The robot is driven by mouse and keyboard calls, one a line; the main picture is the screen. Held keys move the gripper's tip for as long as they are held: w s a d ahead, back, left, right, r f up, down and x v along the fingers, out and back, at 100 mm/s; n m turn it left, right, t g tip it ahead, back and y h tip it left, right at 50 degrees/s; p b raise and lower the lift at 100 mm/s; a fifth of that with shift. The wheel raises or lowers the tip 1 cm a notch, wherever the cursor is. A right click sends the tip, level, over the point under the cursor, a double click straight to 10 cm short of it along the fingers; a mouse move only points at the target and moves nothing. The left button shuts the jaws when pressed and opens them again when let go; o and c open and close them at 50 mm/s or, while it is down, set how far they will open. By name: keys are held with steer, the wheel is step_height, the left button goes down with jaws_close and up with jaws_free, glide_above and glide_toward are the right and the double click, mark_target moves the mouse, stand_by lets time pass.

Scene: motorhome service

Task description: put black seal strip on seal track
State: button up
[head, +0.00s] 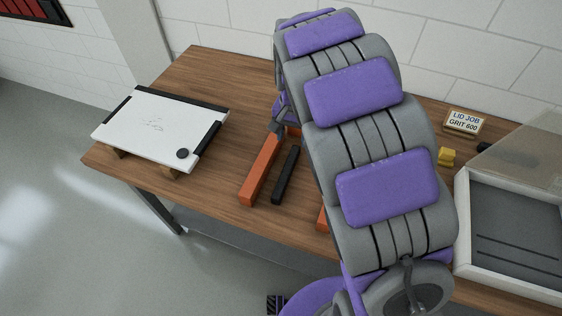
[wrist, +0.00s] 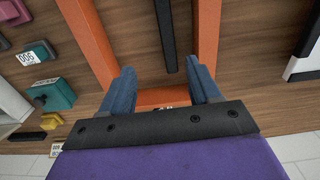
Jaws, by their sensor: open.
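A black seal strip (head: 285,176) lies on the wooden table beside an orange bar (head: 261,170). In the wrist view the strip (wrist: 167,35) runs lengthwise between two orange bars, with an orange cross piece (wrist: 165,97) at its near end. My gripper (wrist: 160,68) is open and empty, its blue fingers on either side of the strip's line. The strip's near end lies between and around the fingertips; its height below them is unclear. A white panel (head: 150,130) with black edge pieces (head: 195,158) sits raised at the left; I cannot tell which part is the seal track.
A sign (head: 463,122), a yellow block (head: 446,157) and a white-framed tray with a clear lid (head: 465,222) are at the right. A teal block (wrist: 52,94) shows in the wrist view. Bare table lies between panel and orange bar. My arm hides the middle.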

steer(key=b, duration=0.3)
glide_above(287, 168)
step_height(287, 168, down, 12)
steer(key=shift+s+d+f, duration=0.1)
steer(key=shift+s+d, duration=0.05)
steer(key=shift+a+f, duration=0.2)
steer(key=shift+f, duration=0.55)
step_height(287, 168, down, 4)
steer(key=shift+f+b, duration=0.1)
steer(key=shift+b, duration=0.7)
steer(key=shift+d, duration=0.1)
steer(key=shift+c, duration=0.3)
jaws_close()
